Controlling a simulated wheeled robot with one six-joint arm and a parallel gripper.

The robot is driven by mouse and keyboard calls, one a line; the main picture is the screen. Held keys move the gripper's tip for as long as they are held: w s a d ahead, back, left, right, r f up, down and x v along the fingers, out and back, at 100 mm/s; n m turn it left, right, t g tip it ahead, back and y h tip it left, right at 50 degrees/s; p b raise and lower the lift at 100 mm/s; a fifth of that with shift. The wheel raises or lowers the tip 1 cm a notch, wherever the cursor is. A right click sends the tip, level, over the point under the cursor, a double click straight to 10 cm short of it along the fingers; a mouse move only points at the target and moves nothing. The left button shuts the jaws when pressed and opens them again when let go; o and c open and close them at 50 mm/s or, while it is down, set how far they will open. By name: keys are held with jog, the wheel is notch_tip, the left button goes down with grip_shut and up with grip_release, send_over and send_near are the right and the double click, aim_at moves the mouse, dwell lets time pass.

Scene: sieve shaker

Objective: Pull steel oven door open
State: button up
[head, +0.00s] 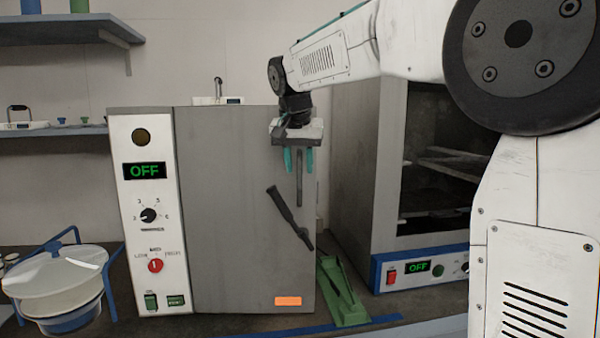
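The steel oven (240,210) stands on the bench in the head view, with a white control panel (150,215) on its left. Its plain grey door fills the rest of the front and looks shut. A dark slanted bar (290,217) shows at the door's right side. My gripper (299,161) points down in front of the door's upper right, above the dark bar. Its two teal fingers are apart. A thin grey upright bar (299,185) shows between and below them; I cannot tell whether it touches them or what it is fixed to.
A second oven (350,170) with a dark interior and blue-edged panel stands to the right, partly behind my arm. A green wedge-shaped stand (342,290) sits between the ovens. A white-lidded pot (60,272) in a blue frame is at the left. Shelves (60,30) hang above it.

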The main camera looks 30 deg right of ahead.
jog(key=shift+x, duration=1.35)
grip_shut()
jog(key=shift+s, duration=0.1)
